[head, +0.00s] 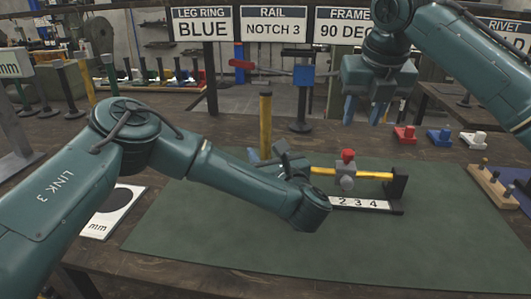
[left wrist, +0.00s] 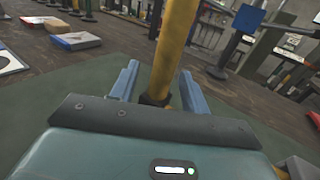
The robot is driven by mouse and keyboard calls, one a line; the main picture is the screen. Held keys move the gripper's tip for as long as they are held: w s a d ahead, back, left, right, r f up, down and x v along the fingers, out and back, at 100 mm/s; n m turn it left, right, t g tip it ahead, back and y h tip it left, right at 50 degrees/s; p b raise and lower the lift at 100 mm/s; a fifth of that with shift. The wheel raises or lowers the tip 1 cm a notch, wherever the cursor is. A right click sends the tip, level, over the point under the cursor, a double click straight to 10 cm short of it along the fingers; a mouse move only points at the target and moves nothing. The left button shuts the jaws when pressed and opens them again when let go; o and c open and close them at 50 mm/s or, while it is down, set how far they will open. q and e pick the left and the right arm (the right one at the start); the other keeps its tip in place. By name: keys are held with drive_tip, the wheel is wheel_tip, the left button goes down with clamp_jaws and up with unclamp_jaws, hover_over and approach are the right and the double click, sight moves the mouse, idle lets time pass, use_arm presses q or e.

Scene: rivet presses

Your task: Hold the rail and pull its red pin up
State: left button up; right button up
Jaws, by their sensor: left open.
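The rail is a yellow horizontal bar (head: 376,175) on a black stand with a number strip (head: 358,204) on the green mat. A grey slider (head: 345,181) with a red pin (head: 348,155) on top sits on the bar. A yellow upright post (head: 265,115) stands at the rail's left end. My left gripper (head: 268,157) is at this post, partly hidden by its own arm. In the left wrist view, the post rises between its open blue fingers (left wrist: 158,88). I cannot tell whether they touch it. My right gripper (head: 363,112) is open and empty, above and behind the pin.
Red (head: 405,134), blue (head: 439,137) and white (head: 474,139) blocks lie at the back right. A wooden peg board (head: 492,188) is at the right. Signs hang behind, the middle one reading RAIL NOTCH 3 (head: 274,22). The front of the mat (head: 300,250) is clear.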

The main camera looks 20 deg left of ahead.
use_arm(q)
drive_tip(key=shift+w+a, duration=0.2)
drive_tip(key=shift+w, duration=0.05)
drive_tip(key=shift+c, duration=0.5)
clamp_jaws()
